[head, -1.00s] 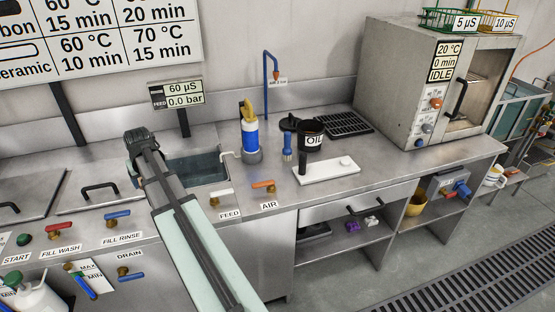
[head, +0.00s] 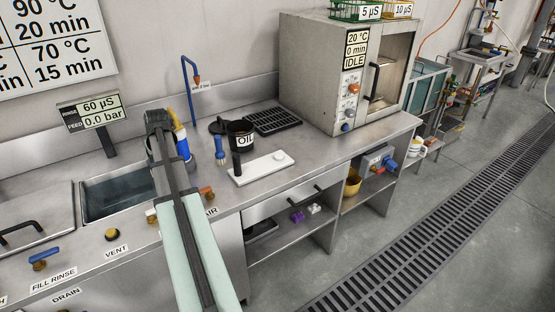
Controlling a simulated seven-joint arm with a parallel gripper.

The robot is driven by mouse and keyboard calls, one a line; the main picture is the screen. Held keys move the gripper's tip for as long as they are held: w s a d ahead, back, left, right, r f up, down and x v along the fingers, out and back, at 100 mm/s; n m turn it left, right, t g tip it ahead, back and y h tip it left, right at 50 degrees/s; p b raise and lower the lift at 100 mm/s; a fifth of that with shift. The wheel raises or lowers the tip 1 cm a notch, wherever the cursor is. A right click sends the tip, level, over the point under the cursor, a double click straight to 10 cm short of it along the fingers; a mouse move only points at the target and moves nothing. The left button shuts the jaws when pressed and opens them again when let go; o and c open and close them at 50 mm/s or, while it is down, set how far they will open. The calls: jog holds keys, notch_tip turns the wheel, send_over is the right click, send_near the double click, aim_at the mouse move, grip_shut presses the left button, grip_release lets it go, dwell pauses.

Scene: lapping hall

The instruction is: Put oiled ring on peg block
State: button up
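The peg block looks to be the white plate (head: 255,170) on the steel counter, with a dark upright peg near its left end and a small white round piece near its right end. No ring can be made out for certain. A black pot marked OIL (head: 240,135) stands behind the plate, with a blue brush (head: 220,153) upright to its left. My gripper (head: 157,118) is at the far end of my arm, left of the plate and overlapping a blue and yellow bottle (head: 182,140) in the picture. Its fingers are too unclear to tell open from shut.
A sink basin (head: 115,197) lies left of my arm. A black rack (head: 273,121) and a grey oven (head: 320,80) stand at the back right. Below the counter, a shelf holds small purple (head: 297,216) and white pieces. Bare counter lies right of the plate.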

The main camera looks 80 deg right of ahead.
jog(key=s+d+r+m+g, duration=0.1)
jog(key=s+d, duration=0.6)
jog(key=s, duration=0.3)
jog(key=s+d+r+m, duration=0.1)
jog(key=s+d+m, duration=0.1)
jog(key=s+d, duration=0.65)
jog(key=m+h, duration=0.1)
jog(key=m, duration=0.1)
send_over(279, 156)
jog(key=shift+s+a+r+g, duration=0.2)
jog(key=shift+a+r+g, duration=0.15)
jog(key=shift+g, duration=0.05)
jog(key=shift+f, duration=4.85)
jog(key=o, duration=1.3)
jog(key=shift+f, duration=0.15)
jog(key=v, duration=1.3)
jog(key=shift+a+r, duration=0.25)
jog(key=shift+r, duration=0.05)
